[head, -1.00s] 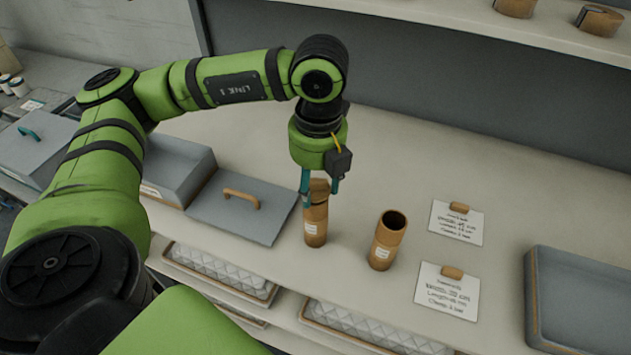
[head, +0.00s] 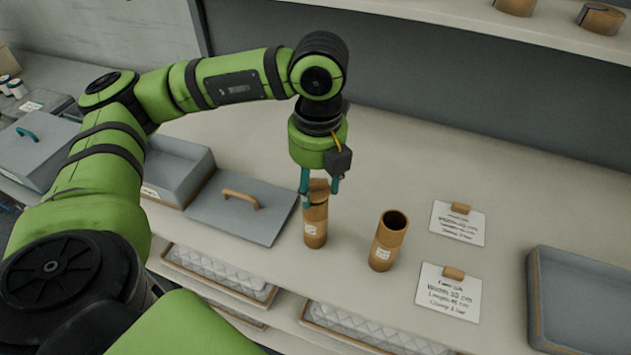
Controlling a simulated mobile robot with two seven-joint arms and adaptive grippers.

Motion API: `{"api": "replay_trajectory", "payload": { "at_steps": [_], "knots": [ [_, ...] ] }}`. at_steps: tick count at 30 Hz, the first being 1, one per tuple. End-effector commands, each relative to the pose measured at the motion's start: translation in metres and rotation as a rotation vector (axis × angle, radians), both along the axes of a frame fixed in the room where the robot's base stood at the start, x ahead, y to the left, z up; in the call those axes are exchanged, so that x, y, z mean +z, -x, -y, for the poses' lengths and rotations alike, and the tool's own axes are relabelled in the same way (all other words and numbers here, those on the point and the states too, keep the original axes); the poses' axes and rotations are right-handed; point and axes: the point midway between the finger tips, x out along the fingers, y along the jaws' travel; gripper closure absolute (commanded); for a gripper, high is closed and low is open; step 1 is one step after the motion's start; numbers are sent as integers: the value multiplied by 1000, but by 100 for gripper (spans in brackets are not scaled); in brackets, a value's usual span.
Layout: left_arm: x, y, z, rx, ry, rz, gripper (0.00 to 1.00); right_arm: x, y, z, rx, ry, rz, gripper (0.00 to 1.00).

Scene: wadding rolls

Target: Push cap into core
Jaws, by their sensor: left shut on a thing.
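A brown cardboard core (head: 315,231) with a white label stands upright on the bench. My left gripper (head: 319,193) points down over its top, with teal fingers on either side, shut on a brown cap (head: 319,187). The cap is at the core's mouth; how deep it sits in the core cannot be told, as the fingers partly hide it. A second core (head: 387,241) stands upright to the right, its top open and dark inside. My right gripper is not in view.
Two note cards (head: 457,223) with brown clips lie right of the cores. A grey tray (head: 585,300) is at the far right. A grey lid with a handle (head: 240,207) and a grey box (head: 178,170) lie left. The bench behind is clear.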

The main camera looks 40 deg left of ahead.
Motion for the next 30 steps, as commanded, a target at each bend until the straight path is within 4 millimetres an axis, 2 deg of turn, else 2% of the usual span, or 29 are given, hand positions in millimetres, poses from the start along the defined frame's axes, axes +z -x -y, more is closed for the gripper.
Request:
{"api": "replay_trajectory", "payload": {
  "at_steps": [14, 30],
  "knots": [
    [0, 0, 0, 0, 0, 0, 65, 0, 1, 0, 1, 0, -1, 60],
    [15, 0, 0, 0, 0, 1, 65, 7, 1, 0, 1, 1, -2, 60]
  ]
}}
